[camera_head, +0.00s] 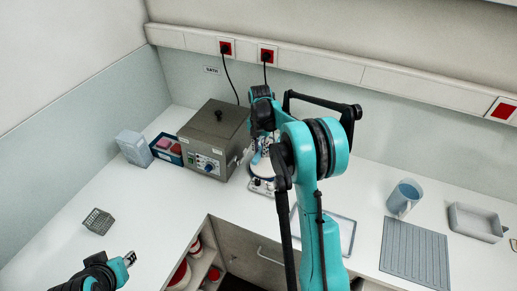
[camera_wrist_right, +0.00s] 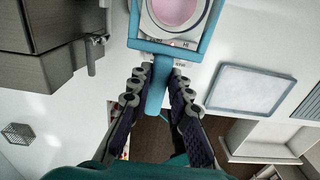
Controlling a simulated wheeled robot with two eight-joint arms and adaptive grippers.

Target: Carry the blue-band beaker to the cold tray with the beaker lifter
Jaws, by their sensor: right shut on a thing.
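In the right wrist view, my right gripper (camera_wrist_right: 160,80) is shut on the handle of the blue beaker lifter (camera_wrist_right: 157,95). The lifter's blue frame runs along the sides and near edge of a round pale vessel with pink contents (camera_wrist_right: 176,10), apparently the beaker. Its far side is cut off, and I cannot make out a blue band or whether the lifter bears its weight. In the head view, my right arm mostly hides them above the hot plate (camera_head: 262,186). A flat pale tray (camera_head: 346,236), possibly the cold tray, lies right of my arm. My left gripper (camera_head: 130,259) is low at left, apart from everything.
A grey bath box (camera_head: 214,140) stands close left of the hot plate. A blue jug (camera_head: 404,198), a ribbed grey mat (camera_head: 415,255) and a shallow grey tray (camera_head: 474,222) are at right. A small rack (camera_head: 98,221) stands at left. Open shelves lie below the counter's edge.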

